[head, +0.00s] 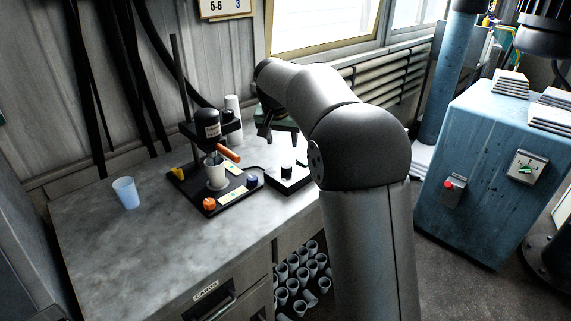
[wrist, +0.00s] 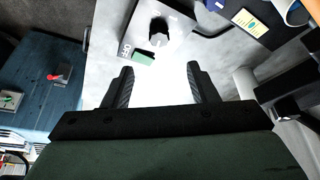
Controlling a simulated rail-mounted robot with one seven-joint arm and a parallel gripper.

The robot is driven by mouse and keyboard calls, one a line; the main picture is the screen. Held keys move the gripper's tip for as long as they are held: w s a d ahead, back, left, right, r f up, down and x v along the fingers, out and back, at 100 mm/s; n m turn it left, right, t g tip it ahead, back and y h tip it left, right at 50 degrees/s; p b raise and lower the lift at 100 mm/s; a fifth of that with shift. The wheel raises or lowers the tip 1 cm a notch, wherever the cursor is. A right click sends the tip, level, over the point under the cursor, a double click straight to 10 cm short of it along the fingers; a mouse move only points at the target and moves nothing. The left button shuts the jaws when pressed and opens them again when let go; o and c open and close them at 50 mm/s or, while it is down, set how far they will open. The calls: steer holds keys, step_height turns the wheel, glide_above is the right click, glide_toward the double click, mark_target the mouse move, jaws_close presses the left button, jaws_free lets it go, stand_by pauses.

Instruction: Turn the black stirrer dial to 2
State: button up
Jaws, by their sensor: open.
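The black stirrer dial (head: 287,170) sits on top of a small dark control box (head: 290,183) on the counter. The dial's numbers and pointer cannot be read. My gripper (wrist: 158,76) is open and empty. Its two dark fingers stand apart, and the dial is in line with the gap between them, not touching either finger. In the head view my gripper is above and behind the dial, partly hidden by my arm.
A translucent cup (head: 126,192) stands farther left. The front of the counter (head: 130,250) is clear.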

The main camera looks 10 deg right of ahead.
mark_target(286, 166)
steer(key=x, duration=1.2)
steer(key=shift+w+d+f+p, duration=0.15)
steer(key=shift+w+f+p, duration=0.1)
steer(key=shift+p, duration=0.15)
steer(key=c, duration=1)
